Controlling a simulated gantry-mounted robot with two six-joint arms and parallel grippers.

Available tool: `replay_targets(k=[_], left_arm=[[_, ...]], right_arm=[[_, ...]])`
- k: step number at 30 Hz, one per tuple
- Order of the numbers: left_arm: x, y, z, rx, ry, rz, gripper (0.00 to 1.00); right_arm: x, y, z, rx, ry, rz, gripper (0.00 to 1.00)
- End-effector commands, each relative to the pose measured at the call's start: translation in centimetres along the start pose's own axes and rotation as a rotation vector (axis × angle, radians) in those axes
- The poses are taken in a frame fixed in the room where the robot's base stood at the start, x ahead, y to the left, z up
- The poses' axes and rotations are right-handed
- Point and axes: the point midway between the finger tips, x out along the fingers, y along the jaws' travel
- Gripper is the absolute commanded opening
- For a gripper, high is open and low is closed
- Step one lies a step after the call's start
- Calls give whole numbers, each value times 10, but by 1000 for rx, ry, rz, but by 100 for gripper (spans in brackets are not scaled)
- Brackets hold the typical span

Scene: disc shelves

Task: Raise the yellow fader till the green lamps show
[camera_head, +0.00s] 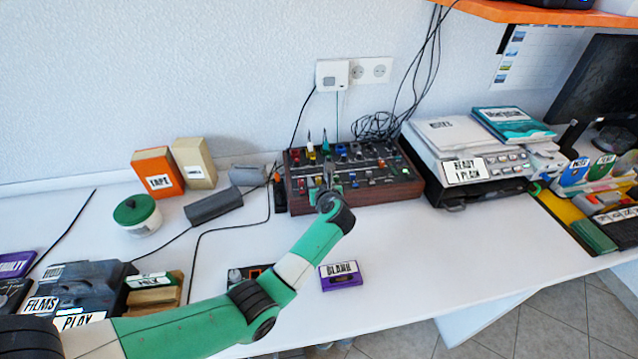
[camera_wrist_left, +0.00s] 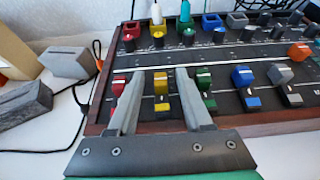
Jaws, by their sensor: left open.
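The mixer (camera_head: 400,188) is a dark panel in a wooden case against the wall. My left gripper (camera_head: 328,188) reaches over its front edge. In the left wrist view, the yellow fader (camera_wrist_left: 161,84) has a white line on its cap and sits near the front of the panel, with a smaller yellow block (camera_wrist_left: 162,107) in front of it. My left gripper (camera_wrist_left: 160,76) is open, one finger on each side of the yellow fader, with gaps visible. My right gripper is not in view.
A red fader (camera_wrist_left: 119,80) and a green fader (camera_wrist_left: 204,76) stand just outside my fingers. Knobs and plugged cables fill the panel's back. A purple BLANK cassette (camera_head: 341,276) lies in front. A printer-like machine (camera_head: 470,168) stands at the right.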

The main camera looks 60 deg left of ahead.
Motion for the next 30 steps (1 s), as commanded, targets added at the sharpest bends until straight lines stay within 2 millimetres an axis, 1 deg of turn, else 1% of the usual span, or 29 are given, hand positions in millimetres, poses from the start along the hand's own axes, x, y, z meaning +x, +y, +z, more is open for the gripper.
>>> replay_targets(k=[2, 3, 11, 12, 30], left_arm=[[0, 0, 0, 0, 0, 0, 50], [0, 0, 0, 0, 0, 0, 48], [-1, 0, 0, 0, 0, 0, 1], [-1, 0, 0, 0, 0, 0, 0], [-1, 0, 0, 0, 0, 0, 0]], right_arm=[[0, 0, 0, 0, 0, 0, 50], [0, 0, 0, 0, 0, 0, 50], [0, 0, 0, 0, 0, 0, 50], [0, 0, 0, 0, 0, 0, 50], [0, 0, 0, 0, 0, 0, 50]])
